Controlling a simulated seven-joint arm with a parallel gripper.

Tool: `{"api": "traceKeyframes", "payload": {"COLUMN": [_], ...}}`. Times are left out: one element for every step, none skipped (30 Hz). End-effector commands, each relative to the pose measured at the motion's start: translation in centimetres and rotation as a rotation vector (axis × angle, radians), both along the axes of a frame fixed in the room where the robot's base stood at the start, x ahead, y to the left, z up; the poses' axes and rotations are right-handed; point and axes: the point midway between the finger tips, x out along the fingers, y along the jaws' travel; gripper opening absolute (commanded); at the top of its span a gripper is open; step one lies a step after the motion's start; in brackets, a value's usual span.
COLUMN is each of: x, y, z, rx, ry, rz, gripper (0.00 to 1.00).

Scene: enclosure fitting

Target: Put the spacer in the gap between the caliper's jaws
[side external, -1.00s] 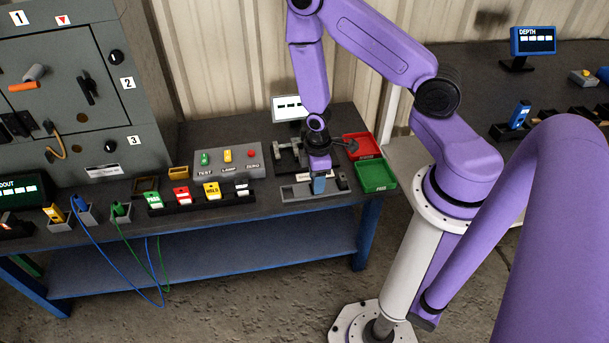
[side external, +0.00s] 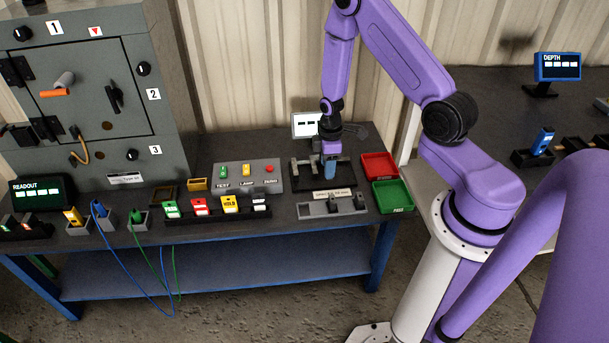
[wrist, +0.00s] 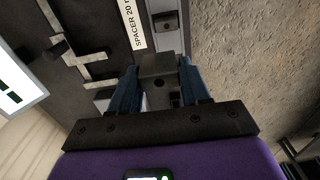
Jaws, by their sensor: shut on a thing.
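My gripper (side external: 330,176) has blue fingers and is above the right part of the caliper's dark base. In the wrist view, the fingers (wrist: 160,85) are shut on the spacer (wrist: 160,68), a dark grey block with a small hole. The caliper (side external: 309,179) is a pale metal piece with jaws, lying left of the fingers. It also shows at the upper left of the wrist view (wrist: 93,70), to the left of the spacer. The spacer is apart from the gap there. The fingers hide the spacer in the side view.
A grey spacer holder (side external: 318,210) with dark blocks is in front of the caliper. A red tray (side external: 379,165) and a green tray (side external: 392,195) stand to the right. A small display (side external: 306,125) is behind, and a button box (side external: 247,178) to the left.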

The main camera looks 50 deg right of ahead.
Motion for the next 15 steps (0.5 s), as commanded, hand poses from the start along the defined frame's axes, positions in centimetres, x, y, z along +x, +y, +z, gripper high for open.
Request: {"api": "traceKeyframes", "payload": {"x": [0.4,0.6,0.8,0.9,0.9,1.0,1.2,1.3,1.6,1.9,2.3,2.8,3.1,3.6,4.2], "y": [-0.6,-0.9,-1.3,-1.4,-1.6,-1.8,-2.0,-2.1,-2.2,-2.3,-2.5,-2.6,-2.8,-3.0,-3.1], "z": [0.2,0.2,0.3,0.4,0.4,0.4,0.4,0.4,0.3,0.1,0.0,-0.3,-0.5,-0.7,-1.0], "rx": [-0.001,-0.001,-0.001,0.0,0.0,0.0,0.0,0.0,0.0,-0.001,-0.001,-0.001,-0.001,-0.001,0.0], "ry": [-0.002,-0.002,-0.002,-0.001,-0.001,-0.001,-0.001,-0.001,-0.001,-0.001,-0.002,-0.002,-0.001,-0.002,-0.001], "rz": [-0.004,-0.002,-0.002,-0.001,0.0,0.0,0.0,0.0,0.0,0.0,0.0,0.001,0.001,0.001,0.0], "gripper": [0.0,0.0,0.0,0.0,0.0,0.0,0.0,0.0,0.0,0.0,0.0,0.0,0.0,0.0,0.0]}}
